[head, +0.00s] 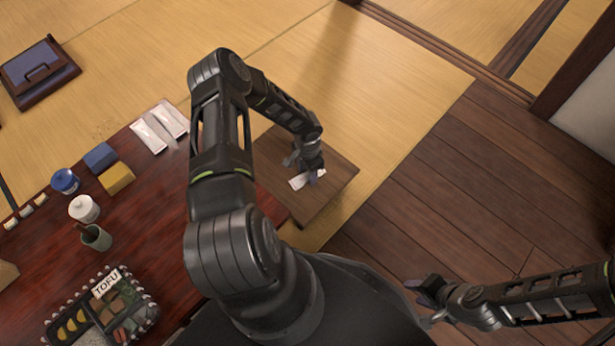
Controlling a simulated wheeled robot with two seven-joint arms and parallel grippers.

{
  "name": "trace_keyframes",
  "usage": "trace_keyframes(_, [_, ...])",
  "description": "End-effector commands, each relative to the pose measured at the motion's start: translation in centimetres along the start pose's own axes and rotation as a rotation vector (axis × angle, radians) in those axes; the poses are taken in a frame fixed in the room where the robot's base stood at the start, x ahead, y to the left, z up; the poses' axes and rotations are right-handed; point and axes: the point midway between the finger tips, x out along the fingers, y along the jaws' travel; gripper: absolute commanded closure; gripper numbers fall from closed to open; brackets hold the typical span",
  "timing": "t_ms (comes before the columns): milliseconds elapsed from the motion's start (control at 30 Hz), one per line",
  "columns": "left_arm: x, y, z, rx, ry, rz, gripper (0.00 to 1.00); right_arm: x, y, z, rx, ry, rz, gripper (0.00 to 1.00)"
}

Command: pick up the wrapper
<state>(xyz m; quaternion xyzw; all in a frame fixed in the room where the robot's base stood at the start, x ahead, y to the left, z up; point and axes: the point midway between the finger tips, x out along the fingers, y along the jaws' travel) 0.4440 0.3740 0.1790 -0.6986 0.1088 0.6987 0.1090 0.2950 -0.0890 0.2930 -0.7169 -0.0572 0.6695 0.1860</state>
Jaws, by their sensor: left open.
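A small white strip, which looks like the wrapper (298,182), lies on a low brown wooden stand (335,188) right of the dark red table. My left gripper (312,175) is open and points down at the wrapper's right end, partly covering it. I cannot tell whether the fingers touch it. My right gripper (428,304) is at the lower right, over the dark floorboards and away from the wrapper. Its fingers are too unclear to tell open from shut.
The dark red table (160,215) holds white packets (150,136), a blue box (100,157), a yellow box (117,178), a blue jar (65,181), a white jar (84,208), a green cup (97,238) and a tofu lunch tray (60,327). Tatami and floorboards lie clear at right.

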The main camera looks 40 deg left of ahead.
Motion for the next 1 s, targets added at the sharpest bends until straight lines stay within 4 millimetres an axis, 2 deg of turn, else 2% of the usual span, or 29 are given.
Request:
trace_keyframes(533, [-0.09, 0.03, -0.02, 0.001, 0.000, 0.000, 0.55, -0.06, -0.03, -0.02, 0.000, 0.000, 0.000, 0.64])
trace_keyframes(1000, [-0.09, 0.03, -0.01, 0.001, 0.000, 0.000, 0.92, -0.06, -0.03, 0.00, 0.000, 0.000, 0.000, 0.64])
